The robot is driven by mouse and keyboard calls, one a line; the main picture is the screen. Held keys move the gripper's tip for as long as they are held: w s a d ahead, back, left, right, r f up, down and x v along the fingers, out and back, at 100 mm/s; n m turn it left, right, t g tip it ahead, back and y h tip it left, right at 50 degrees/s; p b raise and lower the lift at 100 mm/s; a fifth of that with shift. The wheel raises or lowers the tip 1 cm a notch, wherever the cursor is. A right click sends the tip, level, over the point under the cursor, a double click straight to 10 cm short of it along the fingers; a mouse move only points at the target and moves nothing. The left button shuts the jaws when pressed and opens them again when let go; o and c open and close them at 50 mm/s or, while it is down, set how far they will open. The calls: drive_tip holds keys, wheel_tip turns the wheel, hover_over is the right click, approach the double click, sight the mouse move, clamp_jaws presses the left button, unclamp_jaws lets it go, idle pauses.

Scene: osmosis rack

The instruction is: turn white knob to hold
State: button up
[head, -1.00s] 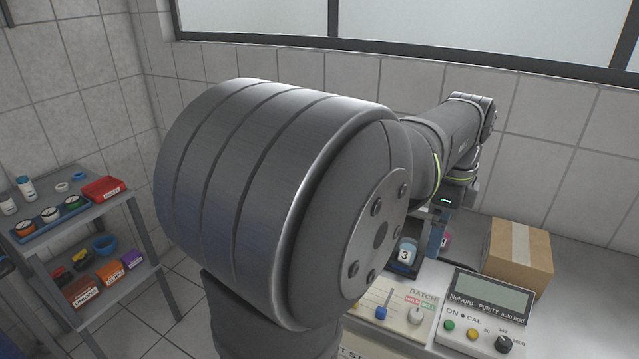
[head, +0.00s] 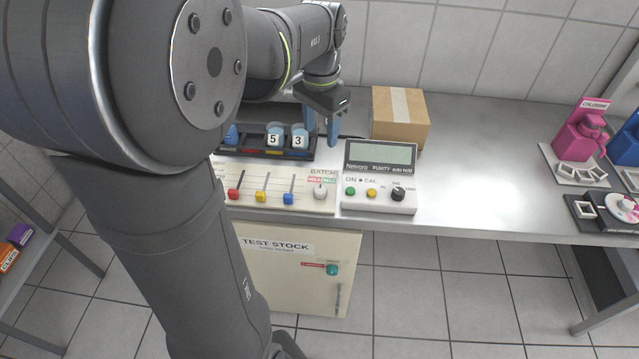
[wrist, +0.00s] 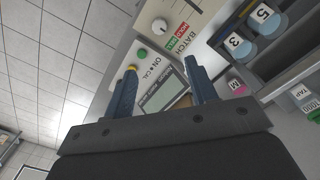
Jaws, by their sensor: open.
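The white knob (head: 320,191) sits on the front right of the cream BATCH panel (head: 275,199), below a red and a green label (head: 322,180). It also shows in the wrist view (wrist: 160,25), beyond the fingertips. Which label its pointer faces is too small to tell. My gripper (head: 321,132), with blue fingers, is above the back of the bench, behind the panel and the meter. In the wrist view my gripper (wrist: 160,68) is open, with nothing held; the meter's screen shows between its fingers. It is apart from the knob.
The Nelvoro purity meter (head: 380,180) stands right of the panel. Red, yellow and blue sliders (head: 262,196) are left of the knob. A dark rack (head: 260,153) with numbered blue items is behind. A cardboard box (head: 400,118) stands behind the meter.

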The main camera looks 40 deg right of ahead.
drive_tip(key=n, duration=0.1)
approach(320, 189)
wheel_tip(320, 189, down, 9)
drive_tip(key=shift+r, duration=0.1)
idle(0.4)
drive_tip(key=c, duration=1)
